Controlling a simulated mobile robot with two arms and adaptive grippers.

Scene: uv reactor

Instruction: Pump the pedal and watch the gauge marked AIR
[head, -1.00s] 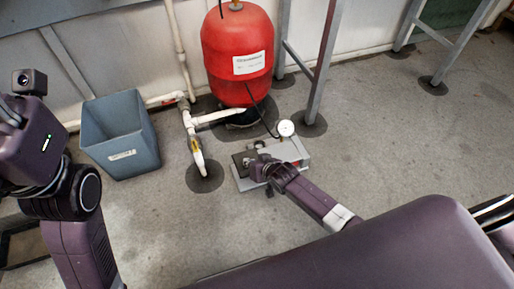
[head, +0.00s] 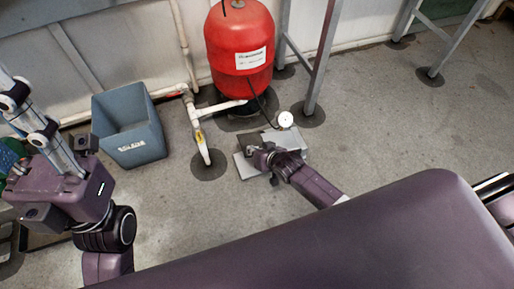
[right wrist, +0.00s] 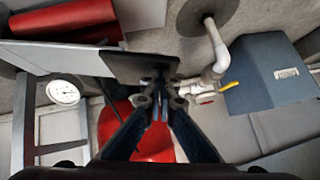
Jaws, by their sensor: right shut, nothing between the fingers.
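The grey foot pump (head: 247,169) lies on the floor in front of the red tank. My right gripper (head: 256,156) is shut and empty at its left part, and the arm covers much of it. In the right wrist view the fingertips (right wrist: 160,78) meet at the edge of a dark plate (right wrist: 128,66), apparently the pedal; I cannot tell if they touch it. A round white gauge (head: 285,119) stands at the pump's back. It also shows in the right wrist view (right wrist: 63,92), its reading and label too small to read. My left gripper (head: 14,94) is partly cut off at the left edge.
The red tank (head: 238,45) stands behind the pump, with a black hose running down. White piping with a yellow-handled valve (head: 198,137) rises left of the pump. A blue-grey bin (head: 128,130) stands further left. Metal legs (head: 322,60) stand behind right. Floor on the right is clear.

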